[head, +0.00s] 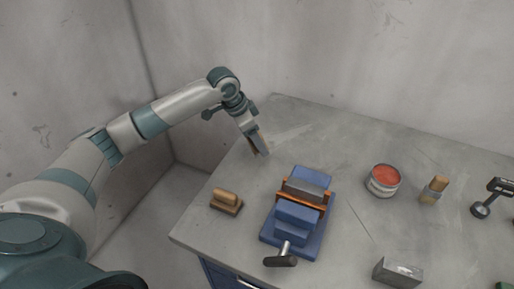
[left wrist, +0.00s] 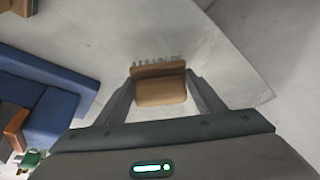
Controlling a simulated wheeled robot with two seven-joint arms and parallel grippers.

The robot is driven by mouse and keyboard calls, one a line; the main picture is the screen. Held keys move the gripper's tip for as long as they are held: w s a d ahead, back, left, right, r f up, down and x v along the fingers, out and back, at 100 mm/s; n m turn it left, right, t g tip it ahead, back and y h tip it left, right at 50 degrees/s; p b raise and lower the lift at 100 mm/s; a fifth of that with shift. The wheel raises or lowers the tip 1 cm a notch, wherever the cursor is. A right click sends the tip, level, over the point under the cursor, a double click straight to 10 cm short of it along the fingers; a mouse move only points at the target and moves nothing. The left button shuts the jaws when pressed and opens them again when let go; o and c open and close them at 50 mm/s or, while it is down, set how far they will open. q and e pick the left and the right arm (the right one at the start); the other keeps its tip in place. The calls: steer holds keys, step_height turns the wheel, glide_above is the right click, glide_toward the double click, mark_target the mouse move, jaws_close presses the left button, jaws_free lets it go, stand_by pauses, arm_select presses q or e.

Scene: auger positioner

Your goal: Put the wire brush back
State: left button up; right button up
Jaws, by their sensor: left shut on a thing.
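My left gripper (head: 261,147) is over the far left part of the grey table. In the left wrist view the gripper (left wrist: 160,92) is shut on the wire brush (left wrist: 161,91), a wooden block with a row of grey bristles along its far edge. One finger is on each side of the block. In the head view only a small brown bit of the brush shows at the fingertips. I cannot tell whether it touches the table. My right gripper is not in view.
A blue vise (head: 297,225) with an orange-brown clamped piece stands right of the gripper. A wooden-topped block (head: 227,200) lies left of the vise. A red-topped tin (head: 383,180), a brush (head: 434,189), a dark tool (head: 490,197) and a metal block (head: 397,272) are farther right.

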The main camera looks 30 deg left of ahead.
arm_select(q)
steer(key=shift+f+p, duration=0.7)
steer(key=shift+f, duration=1.25)
steer(key=shift+f, duration=0.15)
steer(key=o, duration=1)
steer(key=shift+o, duration=0.2)
